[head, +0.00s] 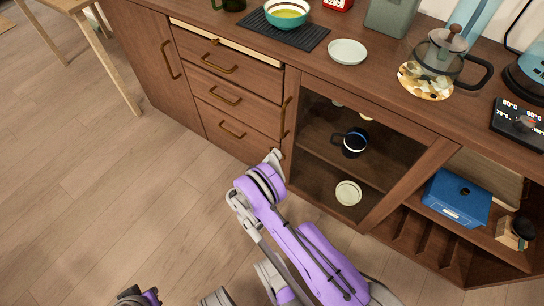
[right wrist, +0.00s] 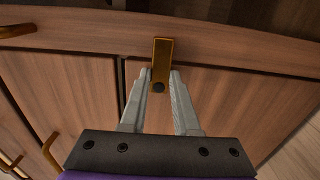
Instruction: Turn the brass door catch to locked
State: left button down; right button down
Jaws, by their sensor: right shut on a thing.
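The brass door catch (right wrist: 162,58) is a flat upright bar in the right wrist view, with a dark round spot at its lower end. It lies across the edge between a wooden rail and the wooden panel below it. My right gripper (right wrist: 161,76) has its two fingertips on either side of the catch's lower part and is shut on it. In the head view my right gripper (head: 275,158) reaches the cabinet front beside the glass door (head: 318,150), and it hides the catch there. My left gripper is not clearly in view.
Drawers (head: 225,95) with brass handles are left of the glass door. Behind the glass are a dark mug (head: 352,143) and a pale dish (head: 348,193). A blue box (head: 456,198) sits in the open shelf at right. The wooden floor (head: 110,200) at left is clear.

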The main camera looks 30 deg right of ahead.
jog(key=c, duration=0.6)
grip_release()
jog(key=shift+c, duration=0.2)
jog(key=shift+a, duration=0.15)
jog(key=p+v, duration=0.2)
jog(key=v, duration=0.8)
jog(key=shift+s+a, duration=0.15)
jog(key=shift+a, duration=0.05)
